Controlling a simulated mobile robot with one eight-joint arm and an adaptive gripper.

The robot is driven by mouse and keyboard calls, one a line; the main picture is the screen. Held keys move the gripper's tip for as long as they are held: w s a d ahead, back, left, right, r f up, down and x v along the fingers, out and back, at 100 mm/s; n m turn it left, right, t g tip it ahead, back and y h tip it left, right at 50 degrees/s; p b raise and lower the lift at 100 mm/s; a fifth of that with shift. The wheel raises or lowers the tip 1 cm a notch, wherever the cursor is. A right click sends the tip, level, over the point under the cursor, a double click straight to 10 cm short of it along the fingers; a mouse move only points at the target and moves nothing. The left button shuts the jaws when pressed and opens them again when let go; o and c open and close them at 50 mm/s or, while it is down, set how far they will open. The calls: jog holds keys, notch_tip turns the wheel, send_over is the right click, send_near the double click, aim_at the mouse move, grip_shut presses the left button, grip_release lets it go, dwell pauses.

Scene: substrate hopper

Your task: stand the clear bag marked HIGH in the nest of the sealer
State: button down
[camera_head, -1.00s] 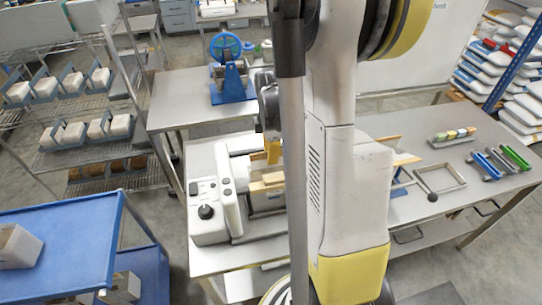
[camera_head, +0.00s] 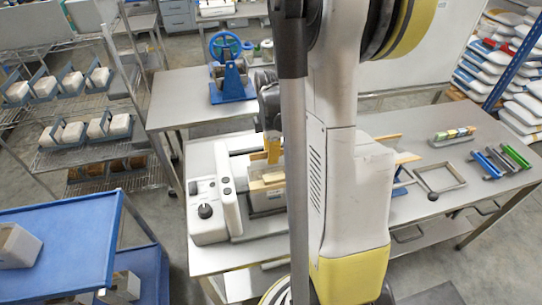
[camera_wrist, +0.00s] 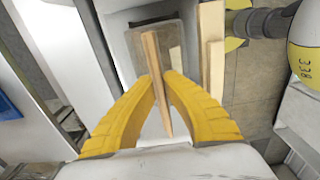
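The sealer (camera_head: 205,212) is a white machine with a black knob, on the steel bench left of my arm. My gripper (camera_head: 273,152) has yellow fingers and is over the right side of the sealer. In the wrist view, my gripper (camera_wrist: 160,78) has its fingertips closed on both sides of a thin wooden strip (camera_wrist: 157,95). A greyish, see-through pouch-like shape (camera_wrist: 178,40) lies just beyond the fingertips; it may be the clear bag. No HIGH mark is readable. Pale wooden pieces (camera_head: 266,187) show below the fingers; the nest is largely hidden.
A second wooden piece (camera_wrist: 214,60) stands close right of the fingers. On the bench to the right are a metal frame (camera_head: 440,180) and blue and green tools (camera_head: 500,162). A blue cart (camera_head: 60,245) is at left, a wire rack (camera_head: 75,150) behind it.

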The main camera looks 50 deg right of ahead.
jog(key=shift+f+b, duration=0.4)
dwell(0.3)
jog(key=c, duration=1.6)
grip_release()
notch_tip(320, 180, up, 12)
jog(key=shift+s+r, duration=0.1)
jog(key=shift+a, duration=0.1)
